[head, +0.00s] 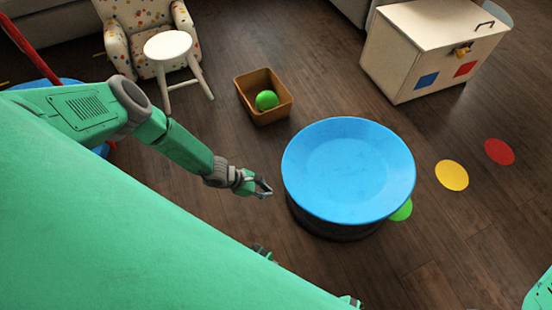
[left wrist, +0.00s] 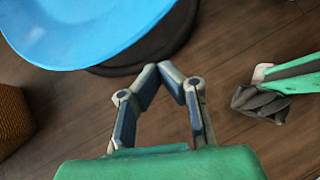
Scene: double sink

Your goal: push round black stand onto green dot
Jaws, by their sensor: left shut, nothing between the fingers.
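The round black stand (head: 338,230) is on the wooden floor, mostly hidden under a wide blue dish (head: 348,170) on top of it. The green dot (head: 403,211) shows as a sliver at the stand's right side; the rest is hidden by the dish and stand. My left gripper (head: 265,188) is shut and empty, just left of the dish and stand. In the left wrist view, the fingertips (left wrist: 168,70) meet close to the edge of the black stand (left wrist: 150,52); I cannot tell whether they touch it. My right gripper is not in view.
A yellow dot (head: 452,175) and a red dot (head: 499,151) lie to the right. A brown bin (head: 247,90) holding a green ball (head: 266,100) stands behind. A white stool (head: 167,45), a patterned armchair and a cream chest (head: 400,60) are farther back.

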